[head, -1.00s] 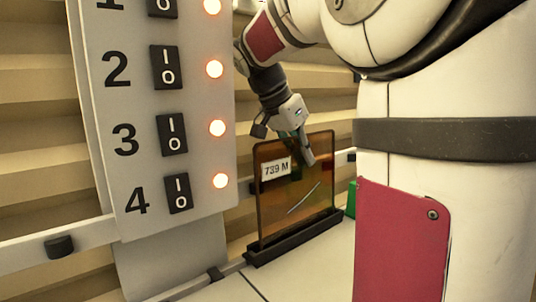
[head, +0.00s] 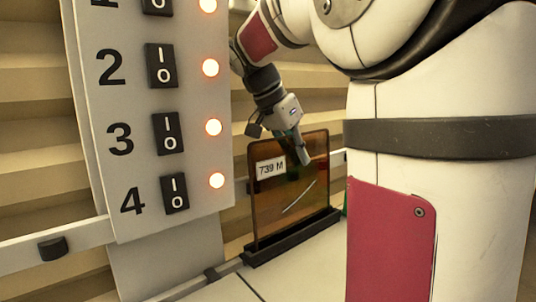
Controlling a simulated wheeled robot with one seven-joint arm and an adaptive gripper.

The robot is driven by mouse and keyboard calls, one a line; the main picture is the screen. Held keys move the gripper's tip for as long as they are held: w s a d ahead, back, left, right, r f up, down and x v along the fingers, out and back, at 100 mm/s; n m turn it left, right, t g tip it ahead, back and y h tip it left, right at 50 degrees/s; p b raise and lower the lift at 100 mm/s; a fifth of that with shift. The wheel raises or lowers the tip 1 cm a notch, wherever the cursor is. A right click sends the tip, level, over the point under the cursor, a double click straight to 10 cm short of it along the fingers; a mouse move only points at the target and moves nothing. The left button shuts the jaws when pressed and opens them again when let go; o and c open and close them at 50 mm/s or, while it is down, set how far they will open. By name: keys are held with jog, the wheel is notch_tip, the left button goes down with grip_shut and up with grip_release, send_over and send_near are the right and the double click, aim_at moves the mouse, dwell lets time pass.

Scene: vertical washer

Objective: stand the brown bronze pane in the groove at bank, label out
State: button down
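The brown bronze pane (head: 277,215) is see-through and stands upright in the black slotted base (head: 262,252), the groove, on the white surface. Its white label, reading "739 M" (head: 271,168), faces the camera. A pale slanted streak shows lower on its face. My gripper (head: 299,148) is at the pane's top edge, pointing down, with one finger in front of the upper part of the pane. The other fingertip is not clearly visible, so I cannot tell whether the fingers touch or grip the pane.
A grey panel (head: 150,120) with numbered black switches and lit round lamps stands to the left. A pale rail (head: 85,232) with a black clip (head: 52,248) runs beside it. A sliver of a green object (head: 345,205) shows right of the pane. My white body covers the right side.

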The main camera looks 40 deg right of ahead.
jog(key=c, duration=1.7)
grip_release()
notch_tip(320, 180, up, 10)
jog(key=shift+r, duration=0.1)
